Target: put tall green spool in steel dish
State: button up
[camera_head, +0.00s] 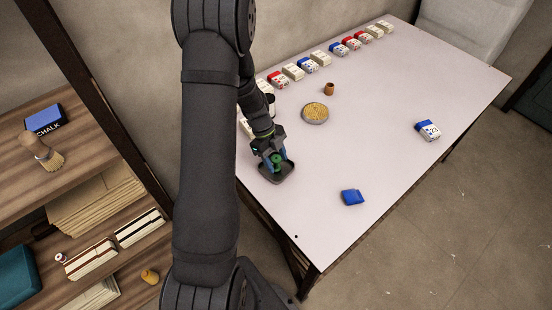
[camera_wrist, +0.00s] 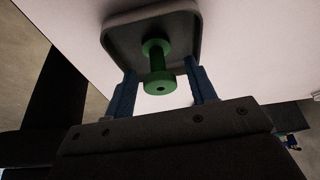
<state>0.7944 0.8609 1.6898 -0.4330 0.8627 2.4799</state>
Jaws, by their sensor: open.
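The green spool (camera_head: 277,160) is at the dark grey steel dish (camera_head: 286,177), near the left front edge of the table. In the wrist view the spool (camera_wrist: 158,68) stands with one flanged end toward the camera and the other over the floor of the dish (camera_wrist: 125,38). Whether it touches the dish floor is hard to tell. My gripper (camera_wrist: 163,82) is open, with a blue finger on each side of the spool and a visible gap to each. In the head view my gripper (camera_head: 274,162) is low over the dish and partly hides it.
A round tray with yellow grainy contents (camera_head: 315,113) and a small brown spool (camera_head: 329,89) lie further back. Several small boxes line the wall edge. A blue-and-white box (camera_head: 428,131) and a blue object (camera_head: 352,197) lie right. The middle of the table (camera_head: 370,150) is clear.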

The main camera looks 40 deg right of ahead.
aim_at(279, 160)
jog(key=v, duration=1.2)
jog(key=shift+r, duration=0.2)
jog(key=shift+f, duration=0.15)
jog(key=x, duration=1.1)
jog(key=shift+s+f, duration=0.2)
jog(key=shift+f, duration=0.1)
jog(key=shift+r, duration=1.65)
